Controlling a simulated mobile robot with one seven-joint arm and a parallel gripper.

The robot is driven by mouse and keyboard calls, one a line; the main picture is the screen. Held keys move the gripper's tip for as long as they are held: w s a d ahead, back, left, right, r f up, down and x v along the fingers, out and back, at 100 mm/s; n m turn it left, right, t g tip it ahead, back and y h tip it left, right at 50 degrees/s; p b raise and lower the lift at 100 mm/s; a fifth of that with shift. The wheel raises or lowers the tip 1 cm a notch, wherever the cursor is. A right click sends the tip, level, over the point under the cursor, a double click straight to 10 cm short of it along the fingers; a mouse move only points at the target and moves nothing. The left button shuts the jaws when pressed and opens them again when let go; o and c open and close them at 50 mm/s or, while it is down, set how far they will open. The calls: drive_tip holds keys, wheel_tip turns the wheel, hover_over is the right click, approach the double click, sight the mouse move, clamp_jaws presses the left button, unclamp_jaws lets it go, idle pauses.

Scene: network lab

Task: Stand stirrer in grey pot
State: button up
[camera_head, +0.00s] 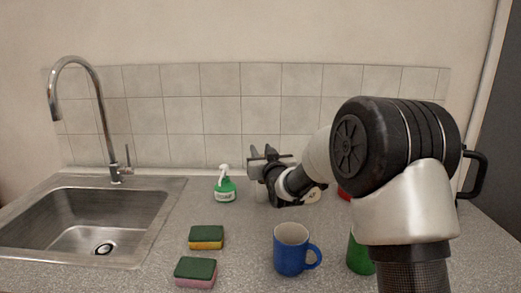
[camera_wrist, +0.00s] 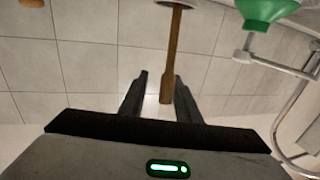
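The brown stirrer (camera_wrist: 173,50) shows in the wrist view as a long thin stick. I cannot tell whether this rim belongs to the grey pot. My gripper (camera_wrist: 160,88) is open, with gaps on both sides of the stick. In the head view my gripper (camera_head: 263,160) is over the back of the counter. The stirrer cannot be made out there, and no grey pot is clearly visible.
A green spray bottle (camera_head: 225,187) stands left of my gripper. Two sponges (camera_head: 206,236) (camera_head: 196,272) and a blue mug (camera_head: 291,250) stand in front. A green cup (camera_head: 360,256) and a red object (camera_head: 344,193) are partly hidden by my arm. The sink (camera_head: 150,213) is at left.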

drive_tip(key=v, duration=0.6)
drive_tip(key=shift+r, duration=0.1)
